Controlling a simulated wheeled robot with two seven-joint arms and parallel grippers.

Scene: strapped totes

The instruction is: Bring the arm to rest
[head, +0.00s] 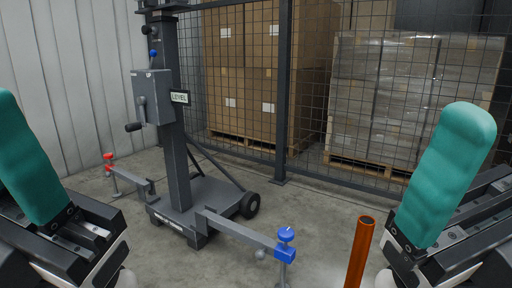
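My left gripper (28,160) is at the left edge in the head view, with one long teal finger pad pointing up. My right gripper (448,175) is at the right, also with one teal pad showing, tilted up and to the right. I see no second finger on either, so I cannot tell whether they are open or shut. Nothing shows held in either one. Both are in the foreground, apart from the grey mast lift (172,150) in the picture.
The lift has a crank (141,112), a "LEVEL" sign (179,97), and outrigger legs with red (108,162) and blue (285,245) fittings. An orange-brown pipe (360,255) stands left of my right gripper. Wrapped pallets (385,95) stand behind a mesh fence (284,90).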

